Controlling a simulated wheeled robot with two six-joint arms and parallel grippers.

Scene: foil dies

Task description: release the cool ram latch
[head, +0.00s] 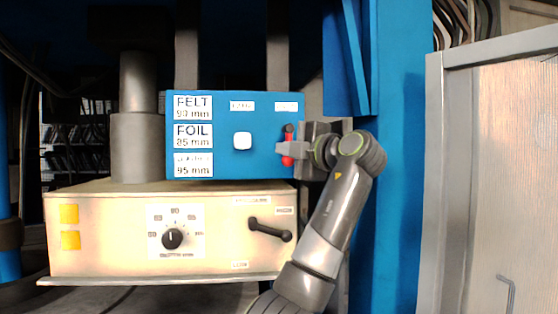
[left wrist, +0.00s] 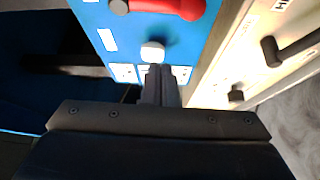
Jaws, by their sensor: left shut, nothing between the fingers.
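I cannot tell whether the gripper touches the lever. The small labels are unreadable, so none clearly names the latch. My right gripper is out of view.
A white button (head: 242,141) sits mid-box, beside felt and foil labels. A blue post (head: 398,200) stands close on the right.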

